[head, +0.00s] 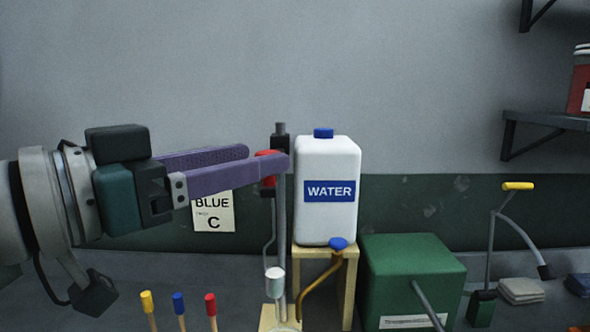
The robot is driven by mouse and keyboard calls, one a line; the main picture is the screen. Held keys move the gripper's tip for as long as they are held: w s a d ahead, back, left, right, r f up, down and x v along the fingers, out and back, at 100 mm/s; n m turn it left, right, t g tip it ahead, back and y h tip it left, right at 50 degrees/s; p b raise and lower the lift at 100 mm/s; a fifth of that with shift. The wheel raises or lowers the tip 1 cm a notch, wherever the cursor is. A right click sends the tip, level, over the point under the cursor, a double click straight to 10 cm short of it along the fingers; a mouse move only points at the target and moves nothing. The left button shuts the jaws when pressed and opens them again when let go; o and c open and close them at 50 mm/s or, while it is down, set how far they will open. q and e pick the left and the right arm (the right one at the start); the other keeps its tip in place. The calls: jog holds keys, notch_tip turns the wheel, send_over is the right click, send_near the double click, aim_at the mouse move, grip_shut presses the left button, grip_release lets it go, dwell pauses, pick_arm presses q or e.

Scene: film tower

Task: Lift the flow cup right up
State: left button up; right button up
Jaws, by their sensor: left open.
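A slim upright stand holds a dark clamp with a red knob (268,181). A thin bent rod runs down from the clamp to a small white cup (275,281), which looks like the flow cup, low beside the pole. My left gripper (266,157) comes in from the left with its purple fingers apart. The red knob shows above and below the near finger, which hides its middle. It seems to lie between or behind the fingertips; I cannot tell if they touch it. My right gripper is not in view.
A white WATER jug (329,212) with a blue cap stands on a wooden stand (349,285) just right of the pole. A curved orange pipe with a blue knob (338,243) is before it. A green box (412,270) sits right. Several coloured-tip sticks (179,303) stand front left.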

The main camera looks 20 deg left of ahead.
pick_arm(q)
jog(key=shift+v, duration=1.75)
jog(key=s+a+f+n+g+y, duration=0.1)
jog(key=s+f+n+g+y, duration=0.35)
jog(key=f, duration=1.05)
jog(key=s+f+g+y+p, duration=0.1)
jog(key=s+f+g+y, duration=0.2)
jog(key=s, duration=0.5)
jog(key=s+f+g+y+p, duration=0.1)
jog(key=s+f+g, duration=0.1)
jog(key=s+g, duration=0.4)
notch_tip(320, 180, up, 34)
jog(key=t+p, duration=0.1)
jog(key=p, duration=3.3)
jog(key=shift+s+a+m, duration=0.35)
jog(key=shift+s+a, duration=0.05)
jog(key=shift+a, duration=0.1)
